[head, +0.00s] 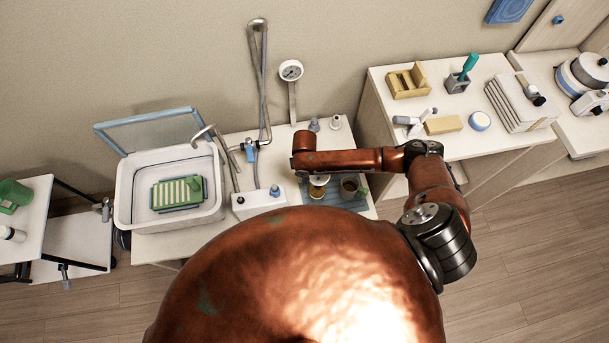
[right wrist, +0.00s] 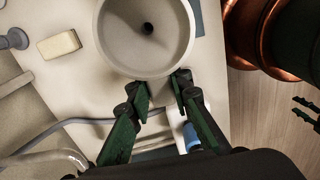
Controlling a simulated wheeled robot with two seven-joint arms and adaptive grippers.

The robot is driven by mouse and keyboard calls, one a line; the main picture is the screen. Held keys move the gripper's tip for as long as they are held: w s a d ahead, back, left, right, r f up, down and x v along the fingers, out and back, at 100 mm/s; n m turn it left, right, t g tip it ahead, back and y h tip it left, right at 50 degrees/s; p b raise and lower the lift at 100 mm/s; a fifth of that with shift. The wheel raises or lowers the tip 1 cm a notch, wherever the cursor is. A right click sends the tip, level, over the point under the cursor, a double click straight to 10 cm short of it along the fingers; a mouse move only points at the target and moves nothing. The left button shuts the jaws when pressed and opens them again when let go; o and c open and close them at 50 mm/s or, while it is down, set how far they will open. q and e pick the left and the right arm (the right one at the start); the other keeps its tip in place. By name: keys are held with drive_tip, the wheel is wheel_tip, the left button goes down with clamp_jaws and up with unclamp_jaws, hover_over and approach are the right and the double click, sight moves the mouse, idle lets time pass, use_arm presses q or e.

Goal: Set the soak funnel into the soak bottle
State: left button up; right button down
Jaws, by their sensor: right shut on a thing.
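In the right wrist view the pale, wide soak funnel (right wrist: 147,38) fills the top centre, its bowl facing the camera and a dark hole at its middle. In the head view my right arm crosses over the table and hides the funnel and gripper. I cannot tell which vessel is the soak bottle; small grey (head: 314,125) and pale (head: 336,122) bottles stand at the table's back. What lies directly under the funnel is hidden. Dark fingers, apparently my left gripper (right wrist: 303,107), show apart and empty at the right edge.
A blue mat (head: 335,207) with an amber jar (head: 318,188) and a dark pot (head: 350,188) lies under my arm. A white basin (head: 128,200), tap (head: 205,132) and gauge (head: 291,72) stand left and behind. A sponge-like block (right wrist: 60,45) lies left of the funnel.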

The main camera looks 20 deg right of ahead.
wheel_tip(320, 180, down, 2)
drive_tip(key=shift+b, duration=0.3)
drive_tip(key=shift+r, duration=0.15)
drive_tip(key=shift+p, duration=0.5)
drive_tip(key=shift+f+b, duration=0.75)
drive_tip(key=shift+f, duration=1)
idle(0.5)
drive_tip(key=c, duration=1.7)
unclamp_jaws()
drive_tip(key=shift+o, duration=0.5)
